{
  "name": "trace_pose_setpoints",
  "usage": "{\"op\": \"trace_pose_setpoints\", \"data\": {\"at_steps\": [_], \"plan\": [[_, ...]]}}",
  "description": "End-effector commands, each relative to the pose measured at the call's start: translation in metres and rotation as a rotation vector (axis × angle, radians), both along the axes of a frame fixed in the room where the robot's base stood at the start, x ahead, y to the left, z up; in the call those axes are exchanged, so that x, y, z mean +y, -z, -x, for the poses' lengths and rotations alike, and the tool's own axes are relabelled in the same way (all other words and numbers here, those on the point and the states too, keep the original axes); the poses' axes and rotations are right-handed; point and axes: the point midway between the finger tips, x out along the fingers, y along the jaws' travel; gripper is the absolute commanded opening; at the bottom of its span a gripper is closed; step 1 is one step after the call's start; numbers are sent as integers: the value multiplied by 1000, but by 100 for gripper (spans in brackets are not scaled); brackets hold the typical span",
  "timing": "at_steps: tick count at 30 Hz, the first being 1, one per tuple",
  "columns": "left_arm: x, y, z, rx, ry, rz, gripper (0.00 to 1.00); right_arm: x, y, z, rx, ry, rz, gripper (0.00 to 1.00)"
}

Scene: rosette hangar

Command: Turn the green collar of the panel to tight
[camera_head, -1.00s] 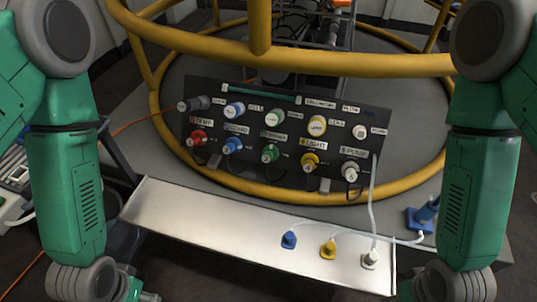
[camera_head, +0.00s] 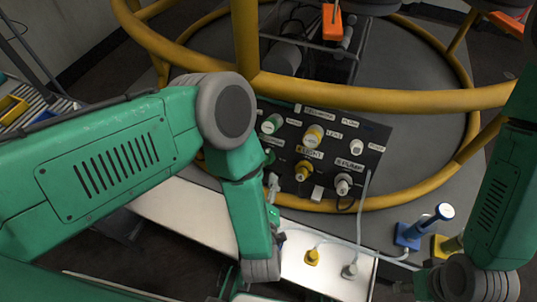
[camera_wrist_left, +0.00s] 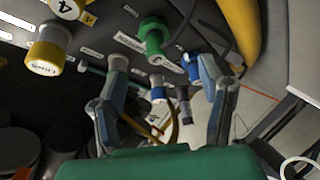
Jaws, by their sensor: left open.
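The black panel (camera_head: 325,125) carries two rows of coloured connectors inside the yellow ring. In the head view my left gripper (camera_head: 273,188) is in front of the panel's lower part. My right gripper (camera_head: 415,287) is at the bottom, its fingers unclear.
A yellow rail (camera_head: 390,96) passes above the panel. A metal shelf (camera_head: 185,215) lies below, with a yellow plug (camera_head: 312,257) and a white corded plug (camera_head: 350,270). A blue holder (camera_head: 408,236) stands right. My left arm hides the panel's left side.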

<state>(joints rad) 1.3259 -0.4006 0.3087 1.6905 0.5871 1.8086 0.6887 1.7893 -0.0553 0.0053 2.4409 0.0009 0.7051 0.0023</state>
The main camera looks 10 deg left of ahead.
Motion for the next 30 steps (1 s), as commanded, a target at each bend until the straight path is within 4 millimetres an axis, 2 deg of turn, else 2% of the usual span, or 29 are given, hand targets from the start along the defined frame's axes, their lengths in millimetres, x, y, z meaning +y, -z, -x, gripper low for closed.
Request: {"op": "trace_pose_setpoints", "data": {"at_steps": [9,15,21,30], "plan": [[5,19,-65,-5,2,-13,63,0,23,0,0,1,0,40],[15,29,-97,-2,2,-7,63,-1,34,0,0,1,1,40],[20,32,-112,-1,3,-5,63,0,37,0,0,1,0,40],[16,31,-114,0,5,-12,63,0,37,0,0,0,0,40]]}}
